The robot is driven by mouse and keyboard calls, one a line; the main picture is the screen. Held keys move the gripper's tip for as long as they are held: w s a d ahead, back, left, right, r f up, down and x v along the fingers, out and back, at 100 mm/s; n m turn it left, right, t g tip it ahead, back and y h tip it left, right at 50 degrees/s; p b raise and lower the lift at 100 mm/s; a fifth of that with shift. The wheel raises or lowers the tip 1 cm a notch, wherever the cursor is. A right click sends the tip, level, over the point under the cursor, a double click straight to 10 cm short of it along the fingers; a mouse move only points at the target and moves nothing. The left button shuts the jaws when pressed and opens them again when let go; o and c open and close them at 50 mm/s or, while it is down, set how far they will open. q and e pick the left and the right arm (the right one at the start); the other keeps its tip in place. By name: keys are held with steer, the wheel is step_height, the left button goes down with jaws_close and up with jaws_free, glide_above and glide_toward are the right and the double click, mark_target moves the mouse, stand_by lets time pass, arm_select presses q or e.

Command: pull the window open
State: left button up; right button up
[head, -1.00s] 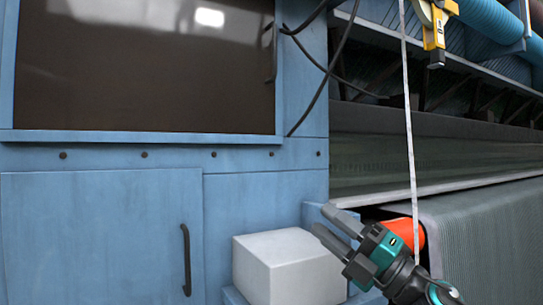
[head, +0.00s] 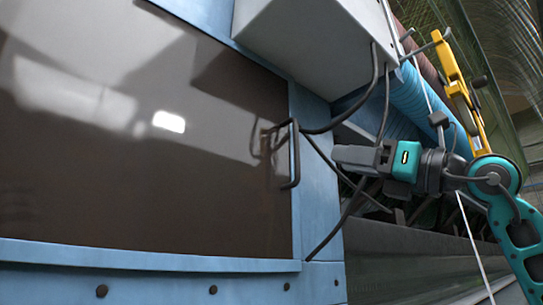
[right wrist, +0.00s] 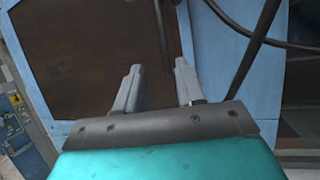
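The window (head: 120,150) is a dark glossy brown pane in a blue frame, filling the left of the head view. Its black handle (head: 294,155) stands upright at the right edge of the pane. My right gripper (head: 338,155) is a short way to the right of the handle, apart from it, fingers pointing left. In the right wrist view the two grey fingers (right wrist: 159,70) are spread with nothing between them. The dark pane (right wrist: 85,55) lies beyond them, and a dark upright bar (right wrist: 163,30), likely the handle, shows past the fingertips. My left gripper is not in view.
Black cables (head: 352,125) hang from a grey box (head: 310,40) and pass close to the right gripper and handle. A yellow bracket (head: 456,85) and a blue ribbed roller (head: 418,95) are above and right of the gripper. A white cord runs near my right arm.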

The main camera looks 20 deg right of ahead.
steer(key=r, duration=0.1)
step_height(320, 180, up, 5)
steer(key=p, duration=0.4)
glide_above(298, 176)
steer(key=shift+w+d+t+h, duration=0.1)
steer(key=shift+w+t+h, duration=0.2)
steer(key=shift+c, duration=0.2)
jaws_close()
